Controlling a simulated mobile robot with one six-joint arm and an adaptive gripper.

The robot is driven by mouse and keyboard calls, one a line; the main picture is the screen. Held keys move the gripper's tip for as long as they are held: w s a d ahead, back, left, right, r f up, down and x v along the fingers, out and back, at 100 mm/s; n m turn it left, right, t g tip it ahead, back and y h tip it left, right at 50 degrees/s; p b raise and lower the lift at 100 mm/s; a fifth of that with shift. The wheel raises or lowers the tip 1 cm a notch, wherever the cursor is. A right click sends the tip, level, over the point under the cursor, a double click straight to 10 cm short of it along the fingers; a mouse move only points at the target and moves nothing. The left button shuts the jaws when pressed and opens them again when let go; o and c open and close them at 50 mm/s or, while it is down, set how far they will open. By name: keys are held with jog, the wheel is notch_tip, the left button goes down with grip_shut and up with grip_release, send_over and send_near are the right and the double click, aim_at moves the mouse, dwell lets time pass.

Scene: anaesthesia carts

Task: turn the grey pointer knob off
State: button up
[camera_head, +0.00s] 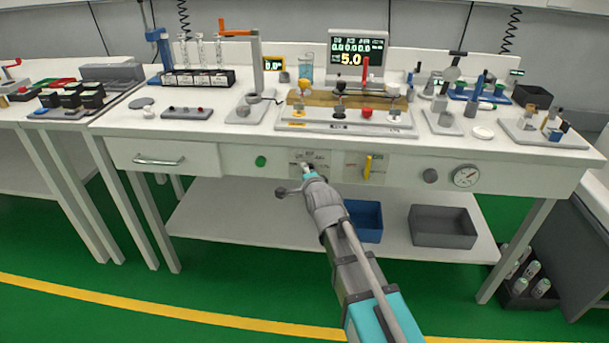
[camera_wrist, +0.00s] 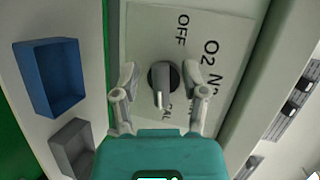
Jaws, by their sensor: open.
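The grey pointer knob (camera_wrist: 163,78) sits on a pale label panel (camera_wrist: 145,28) in the wrist view. Its light pointer points down the picture, towards my gripper's body and away from the printed word OFF above. Other lettering, O2 and N, is to the right, and a partly covered word is below. My gripper (camera_wrist: 160,71) is open, with one finger on each side of the knob and gaps visible between. In the head view my gripper (camera_head: 306,171) is at the same panel (camera_head: 321,157) on the bench front and hides the knob.
Along the bench front are a green button (camera_head: 260,161), a yellow pointer knob (camera_head: 367,167), a round grey knob (camera_head: 430,176) and a dial gauge (camera_head: 466,176). A drawer (camera_head: 190,159) is at left. Blue (camera_head: 366,222) and grey bins (camera_head: 443,227) stand on the shelf below.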

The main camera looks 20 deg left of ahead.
jog(key=shift+s, duration=0.15)
grip_shut()
jog(key=shift+n+p, duration=0.3)
jog(key=shift+n, duration=0.1)
jog(key=shift+w+d+f+n+t+h+b, duration=0.2)
jog(key=shift+n+t+h+b, duration=1.45)
jog(key=shift+n, duration=2.1)
jog(key=shift+w+d+r+n+t+h+b, duration=0.1)
jog(key=shift+d+n+t+h+b, duration=0.6)
jog(key=shift+n+h, duration=2.35)
jog(key=shift+w+a+f+n+t+h+b, duration=0.15)
jog(key=shift+n+t+h+b, duration=1.05)
jog(key=shift+n, duration=3.2)
jog(key=shift+r+g+b, duration=0.1)
jog(key=shift+g+b, duration=0.25)
